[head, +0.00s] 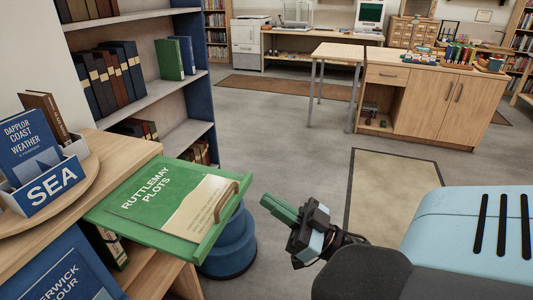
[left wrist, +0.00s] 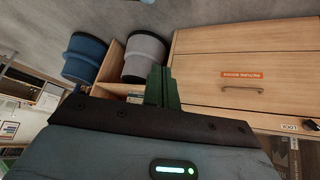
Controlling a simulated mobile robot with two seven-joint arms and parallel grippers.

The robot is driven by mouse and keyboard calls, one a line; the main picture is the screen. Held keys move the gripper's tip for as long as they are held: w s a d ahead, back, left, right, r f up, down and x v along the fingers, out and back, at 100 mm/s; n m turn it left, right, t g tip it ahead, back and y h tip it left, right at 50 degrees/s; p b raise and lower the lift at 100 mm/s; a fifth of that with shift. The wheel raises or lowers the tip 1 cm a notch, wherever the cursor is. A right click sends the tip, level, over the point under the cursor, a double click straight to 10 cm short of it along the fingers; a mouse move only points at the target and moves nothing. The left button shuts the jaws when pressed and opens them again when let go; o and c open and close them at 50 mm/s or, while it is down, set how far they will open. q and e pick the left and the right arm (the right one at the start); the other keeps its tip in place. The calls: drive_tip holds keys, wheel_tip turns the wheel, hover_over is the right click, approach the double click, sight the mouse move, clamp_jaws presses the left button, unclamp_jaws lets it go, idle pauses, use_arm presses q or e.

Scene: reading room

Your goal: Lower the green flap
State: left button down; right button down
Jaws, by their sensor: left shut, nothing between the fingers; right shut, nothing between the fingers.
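The green flap (head: 150,187), lettered "RUTTLEMAY PLOTS", sticks out about level from the front of a wooden cabinet (head: 120,146). A tan panel or sheet lies on its outer part, and a curved brown handle (head: 227,202) is near its right edge. My right gripper (head: 270,205), with green fingers, is shut and empty, to the right of the handle with a gap between them. My left gripper (left wrist: 160,80) shows only in the left wrist view, its green fingers shut and empty. The flap is not recognisable in that view.
A blue round stool (head: 232,250) stands below the flap. A box marked "SEA" (head: 48,190) holds books on the cabinet top. A blue bookcase (head: 195,60) stands behind. Floor beyond the right gripper is open.

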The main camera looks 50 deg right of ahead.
sight(238, 196)
drive_tip(key=p+x, duration=0.2)
drive_tip(key=x, duration=0.6)
drive_tip(key=f, duration=0.2)
drive_tip(key=f+b, duration=0.1)
drive_tip(key=f, duration=0.1)
drive_tip(key=shift+w+a, duration=0.1)
drive_tip(key=shift+w, duration=0.3)
